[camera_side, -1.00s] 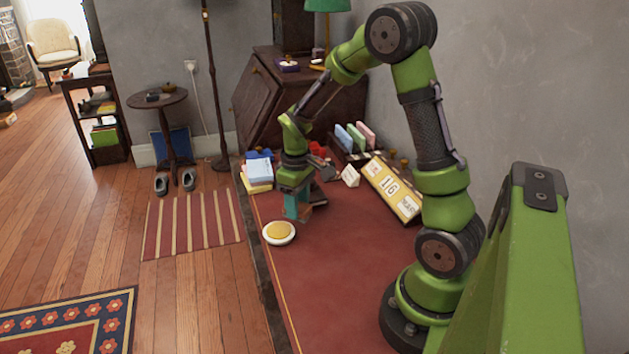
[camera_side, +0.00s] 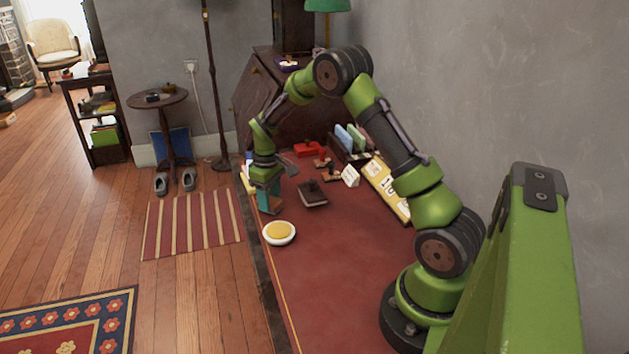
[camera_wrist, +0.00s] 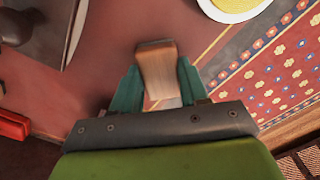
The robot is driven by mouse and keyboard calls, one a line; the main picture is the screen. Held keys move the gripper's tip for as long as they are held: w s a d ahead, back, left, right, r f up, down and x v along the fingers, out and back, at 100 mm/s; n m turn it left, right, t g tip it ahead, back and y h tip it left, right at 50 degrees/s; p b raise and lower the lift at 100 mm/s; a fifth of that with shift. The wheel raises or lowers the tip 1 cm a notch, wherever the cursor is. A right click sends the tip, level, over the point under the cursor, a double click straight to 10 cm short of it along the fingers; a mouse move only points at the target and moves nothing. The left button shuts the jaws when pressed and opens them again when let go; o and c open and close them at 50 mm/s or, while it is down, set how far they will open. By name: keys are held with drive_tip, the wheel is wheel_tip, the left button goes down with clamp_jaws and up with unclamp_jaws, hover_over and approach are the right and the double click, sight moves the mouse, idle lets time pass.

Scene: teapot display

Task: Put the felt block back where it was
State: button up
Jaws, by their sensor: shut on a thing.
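The felt block (camera_wrist: 157,68) shows as a brown wooden block between the teal fingers of my gripper (camera_wrist: 157,82); no felt face can be made out. In the side view my gripper (camera_side: 268,199) is over the left part of the red desk top, and the block's brown end (camera_side: 273,210) shows low at the fingers. My gripper is shut on the block. A dark slab with a knob on top (camera_side: 313,194) lies on the desk to the right of my gripper; its corner also shows at the upper left of the wrist view (camera_wrist: 38,35).
A white dish with a yellow middle (camera_side: 279,233) stands on the desk nearer the side camera. A red object (camera_side: 308,149), a small white card (camera_side: 350,176) and a yellow calendar board (camera_side: 382,187) stand farther back. The desk's left edge is close. The front of the desk is clear.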

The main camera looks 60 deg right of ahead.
drive_tip(key=o, duration=1.2)
drive_tip(key=shift+f, duration=0.15)
wheel_tip(320, 180, up, 12)
drive_tip(key=r, duration=0.1)
drive_tip(key=s+a+r+m+t, duration=0.2)
drive_tip(key=s+a+r+t, duration=0.1)
drive_tip(key=s+a+r, duration=0.65)
drive_tip(key=s+a+m+t+y, duration=0.2)
drive_tip(key=s+a+t, duration=0.2)
drive_tip(key=s+a, duration=0.6)
drive_tip(key=shift+s+a+r, duration=0.15)
drive_tip(key=shift+s+r, duration=0.25)
drive_tip(key=shift+s, duration=0.55)
